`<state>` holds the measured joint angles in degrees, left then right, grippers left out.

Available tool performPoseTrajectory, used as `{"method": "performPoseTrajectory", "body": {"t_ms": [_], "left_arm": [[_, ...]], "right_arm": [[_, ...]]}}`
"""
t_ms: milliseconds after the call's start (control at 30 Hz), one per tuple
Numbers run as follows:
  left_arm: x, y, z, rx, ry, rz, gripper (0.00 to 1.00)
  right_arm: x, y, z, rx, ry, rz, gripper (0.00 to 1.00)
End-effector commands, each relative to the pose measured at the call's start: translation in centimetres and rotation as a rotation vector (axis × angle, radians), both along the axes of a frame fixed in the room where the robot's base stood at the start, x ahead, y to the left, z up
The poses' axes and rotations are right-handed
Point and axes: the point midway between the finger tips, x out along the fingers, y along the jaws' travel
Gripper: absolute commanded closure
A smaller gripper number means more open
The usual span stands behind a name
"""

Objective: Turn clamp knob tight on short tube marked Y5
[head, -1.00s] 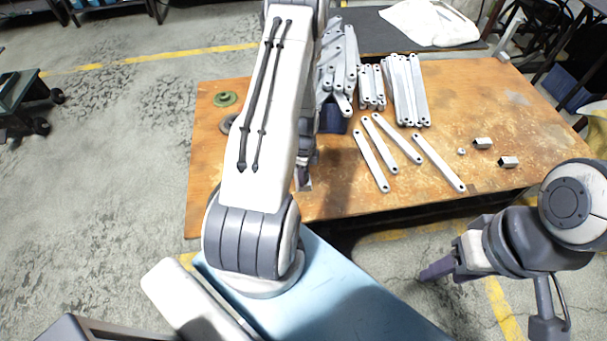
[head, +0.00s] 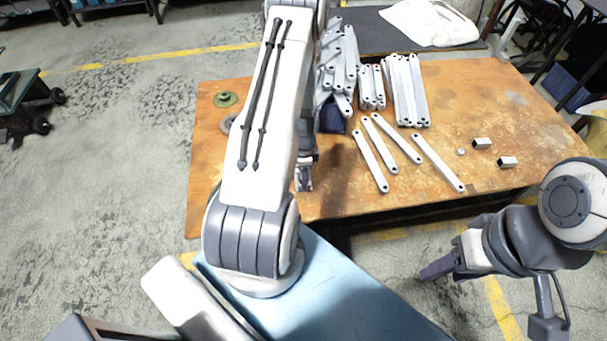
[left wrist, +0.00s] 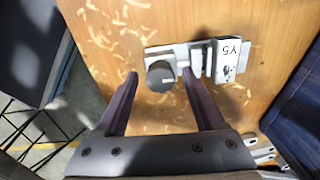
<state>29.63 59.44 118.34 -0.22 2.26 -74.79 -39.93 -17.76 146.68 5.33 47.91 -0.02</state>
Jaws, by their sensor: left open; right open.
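In the left wrist view, a dark round clamp knob (left wrist: 160,76) with a pale mark sits at the left end of a light metal clamp (left wrist: 193,58) on the wooden bench. A short pale tube (left wrist: 232,60) with a label reading Y5 lies at the clamp's right end. My left gripper (left wrist: 160,74) is open, its fingertips on either side of the knob with gaps; I cannot tell whether they reach its depth. In the head view my left arm hides most of this; part of the clamp (head: 304,178) shows. My right gripper (head: 437,268) is open and empty before the bench.
The bench (head: 480,95) carries several loose flat bars (head: 438,162), bundled bars (head: 405,90), small metal blocks (head: 507,162) and a green round part (head: 225,99). A dark blue object (left wrist: 300,110) stands right of the clamp. The bench's front right is mostly clear.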

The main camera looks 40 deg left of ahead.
Motion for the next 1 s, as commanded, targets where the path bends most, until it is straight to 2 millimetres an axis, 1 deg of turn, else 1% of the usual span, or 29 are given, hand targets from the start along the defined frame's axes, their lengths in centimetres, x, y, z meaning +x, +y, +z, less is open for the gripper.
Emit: {"method": "performPoseTrajectory", "body": {"t_ms": [467,633,700,833,900,1000], "left_arm": [[0.0,0.0,0.2,0.0,0.0,0.557,0.3],[0.0,0.0,0.4,0.0,0.002,0.77,0.3],[0.0,0.0,0.5,0.001,0.002,0.885,0.3],[0.0,0.0,0.0,0.001,0.0,1.1,0.3],[0.0,0.0,0.0,0.001,0.0,1.169,0.3],[0.0,0.0,0.0,0.0,0.0,1.209,0.3]], "right_arm": [[0.0,0.0,1.4,0.0,0.0,0.0,0.5],[0.0,0.0,2.7,0.0,0.0,0.0,0.5],[0.0,0.0,3.7,0.0,0.0,0.0,0.5],[0.0,0.0,3.1,0.0,0.0,0.0,0.5],[0.0,0.0,3.1,0.0,0.0,0.0,0.5],[0.0,0.0,3.1,0.0,0.0,0.0,0.5]]}}
